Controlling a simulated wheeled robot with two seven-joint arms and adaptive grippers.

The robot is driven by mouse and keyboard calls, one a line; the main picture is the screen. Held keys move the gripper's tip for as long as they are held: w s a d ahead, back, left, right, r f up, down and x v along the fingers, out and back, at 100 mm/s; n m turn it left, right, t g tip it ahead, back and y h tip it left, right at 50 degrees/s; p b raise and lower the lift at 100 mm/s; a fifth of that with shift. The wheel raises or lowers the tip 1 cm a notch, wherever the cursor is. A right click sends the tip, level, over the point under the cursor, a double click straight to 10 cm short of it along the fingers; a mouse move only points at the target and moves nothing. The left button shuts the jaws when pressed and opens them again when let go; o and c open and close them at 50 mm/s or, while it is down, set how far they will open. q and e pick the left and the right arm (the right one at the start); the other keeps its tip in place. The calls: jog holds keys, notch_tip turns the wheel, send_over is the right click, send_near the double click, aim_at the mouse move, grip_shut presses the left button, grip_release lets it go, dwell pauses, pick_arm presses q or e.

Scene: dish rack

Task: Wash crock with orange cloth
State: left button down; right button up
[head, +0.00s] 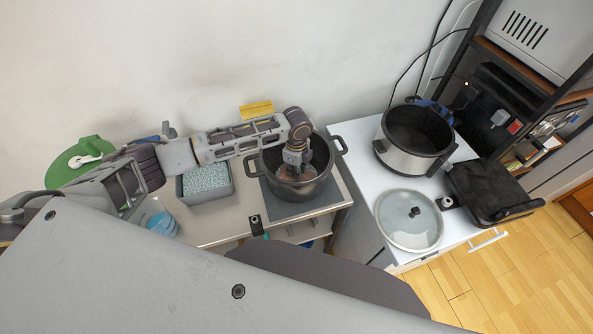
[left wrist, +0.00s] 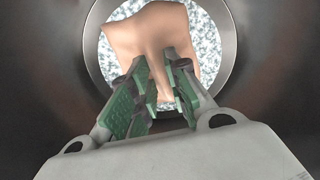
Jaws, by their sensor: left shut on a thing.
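The dark two-handled crock (head: 318,187) stands upright on a grey board on the counter. My left gripper (head: 294,160) reaches down into it from above. In the left wrist view, the green-padded fingers (left wrist: 160,85) are shut on the orange cloth (left wrist: 145,32), which looks pale peach there. The cloth hangs beyond the fingertips near the crock's speckled bottom (left wrist: 207,25); I cannot tell if they touch. The crock's dark inner wall (left wrist: 50,90) surrounds the gripper. In the head view the cloth is a small reddish patch, partly hidden. My right gripper is not in view.
A grey bin with speckled contents (head: 206,181) stands left of the crock. On the white cabinet are a slow cooker (head: 390,158), a glass lid (head: 409,220) and a black grill (head: 492,190). A yellow sponge (head: 256,109) is behind the crock. The wall is close behind.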

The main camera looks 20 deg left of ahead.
pick_arm(q)
jog(key=shift+w+d+f, duration=0.1)
jog(key=shift+w+d, duration=0.1)
jog(key=shift+w, duration=0.55)
jog(key=shift+w+d, duration=0.1)
jog(key=shift+w, duration=0.8)
jog(key=shift+s, duration=0.15)
jog(key=shift+s+a, duration=0.15)
jog(key=shift+s, duration=0.6)
jog(key=shift+s+a, duration=0.15)
jog(key=shift+s, duration=0.6)
jog(key=shift+s, duration=0.15)
